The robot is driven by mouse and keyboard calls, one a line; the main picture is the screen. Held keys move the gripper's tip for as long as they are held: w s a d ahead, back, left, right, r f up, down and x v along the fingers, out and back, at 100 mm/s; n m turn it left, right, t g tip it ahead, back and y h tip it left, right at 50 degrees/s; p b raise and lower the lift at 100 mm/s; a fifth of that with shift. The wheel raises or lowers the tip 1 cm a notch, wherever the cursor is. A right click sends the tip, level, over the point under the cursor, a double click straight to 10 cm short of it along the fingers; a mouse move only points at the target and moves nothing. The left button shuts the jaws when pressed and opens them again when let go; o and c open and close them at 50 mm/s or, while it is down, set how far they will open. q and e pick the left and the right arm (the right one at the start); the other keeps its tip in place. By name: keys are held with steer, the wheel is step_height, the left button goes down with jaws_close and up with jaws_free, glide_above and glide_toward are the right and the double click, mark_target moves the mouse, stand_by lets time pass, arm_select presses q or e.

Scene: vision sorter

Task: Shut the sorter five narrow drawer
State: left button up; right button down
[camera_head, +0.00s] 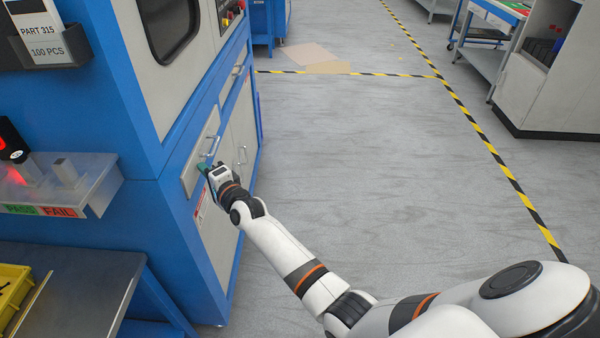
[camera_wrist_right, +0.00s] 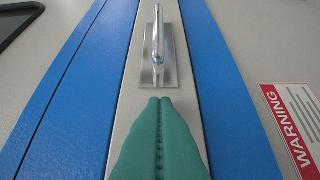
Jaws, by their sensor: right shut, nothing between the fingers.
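The narrow drawer shows as a pale grey front (camera_head: 191,174) with a metal bar handle (camera_head: 213,146), set in the blue side of the sorter. In the right wrist view the drawer front (camera_wrist_right: 125,70) is a pale strip between blue frame bands, with the handle (camera_wrist_right: 158,45) ahead. My right gripper (camera_head: 203,168) is at the near end of this front, beside the handle and not around it. Its green fingertips (camera_wrist_right: 160,101) are together and empty, pointing at the front. I cannot tell whether they touch it. The front looks about flush with the frame. My left gripper is not in view.
A second handle (camera_head: 238,70) lies farther along the sorter, and a cabinet door (camera_head: 243,130) sits below. A clear pass/fail tray (camera_head: 75,185) juts out at left above a metal table (camera_head: 70,290). The grey floor (camera_head: 370,150) to the right is open.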

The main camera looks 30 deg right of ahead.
steer(key=shift+w+a+r, duration=0.15)
steer(key=shift+w+a, duration=0.4)
steer(key=shift+a, duration=0.3)
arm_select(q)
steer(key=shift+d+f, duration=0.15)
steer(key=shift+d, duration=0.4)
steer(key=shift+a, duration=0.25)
arm_select(e)
steer(key=shift+a+r, duration=0.15)
